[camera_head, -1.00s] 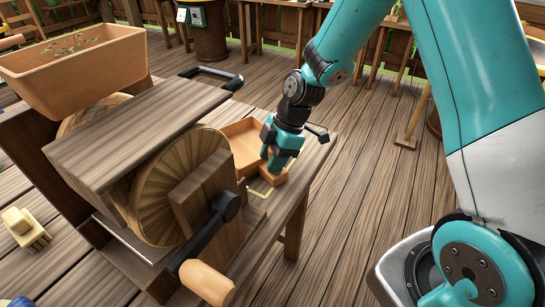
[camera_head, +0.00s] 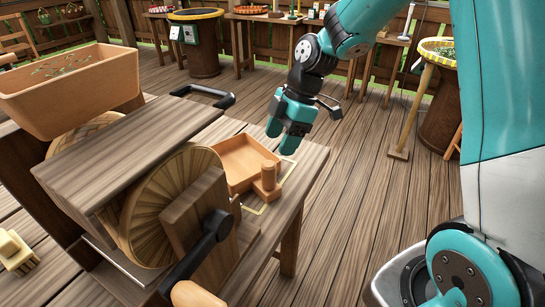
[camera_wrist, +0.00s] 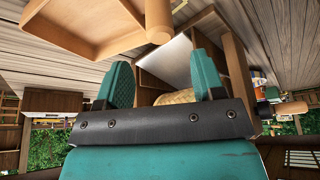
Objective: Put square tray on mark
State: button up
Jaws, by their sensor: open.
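The square tray (camera_head: 236,163) is a shallow orange-brown wooden tray lying flat on the wooden table. An upright block-like handle (camera_head: 268,177) stands at its front right corner. The mark is a thin yellow outline (camera_head: 263,211) on the tabletop; it shows past the tray's right and front sides, and the rest is hidden. My gripper (camera_head: 283,130) is open and empty, above and to the right of the tray, apart from the handle. In the wrist view, the tray (camera_wrist: 85,30) and its handle (camera_wrist: 158,20) lie beyond my open fingers (camera_wrist: 163,78).
A wooden machine with a ribbed wheel (camera_head: 165,215) and a crank (camera_head: 205,245) stands close to the tray's left. A black handle (camera_head: 205,93) lies behind.

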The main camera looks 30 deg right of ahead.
jog(key=s+a+r+m, duration=0.3)
jog(key=s, duration=0.4)
jog(key=s+a+r+m, duration=0.3)
jog(key=s+m, duration=0.1)
jog(key=s, duration=0.3)
jog(key=s+a+r+m, duration=0.3)
jog(key=s, duration=0.5)
jog(key=shift+a+m, duration=0.2)
jog(key=shift+m, duration=0.1)
jog(key=shift+c, duration=0.3)
